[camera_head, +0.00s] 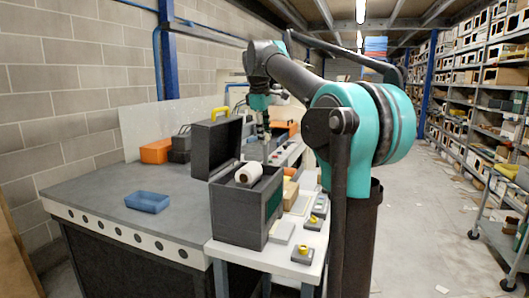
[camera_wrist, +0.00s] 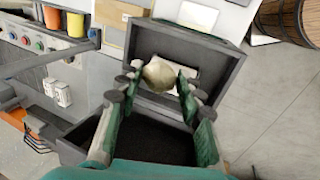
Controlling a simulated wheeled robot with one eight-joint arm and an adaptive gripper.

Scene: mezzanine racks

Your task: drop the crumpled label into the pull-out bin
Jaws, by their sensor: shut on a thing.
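My gripper (camera_wrist: 160,82) is shut on the crumpled label (camera_wrist: 158,72), a pale, ball-like wad between the fingertips. In the wrist view it is held over an open dark grey case (camera_wrist: 226,57), and a white thing inside the case is partly hidden behind it. In the head view my gripper (camera_head: 263,137) points down just behind the case (camera_head: 238,215), whose lid stands up; the label cannot be made out there. A white roll (camera_head: 248,173) sits in the case top. I cannot tell which thing, if any in view, is the pull-out bin.
A blue tray (camera_head: 147,202) stands on the grey bench (camera_head: 95,190), with orange (camera_head: 156,151) and dark cases behind. Small items with yellow knobs (camera_head: 303,250) lie right of the case. A wooden barrel (camera_wrist: 290,18) and cups (camera_wrist: 75,24) show in the wrist view. The aisle floor is mostly open.

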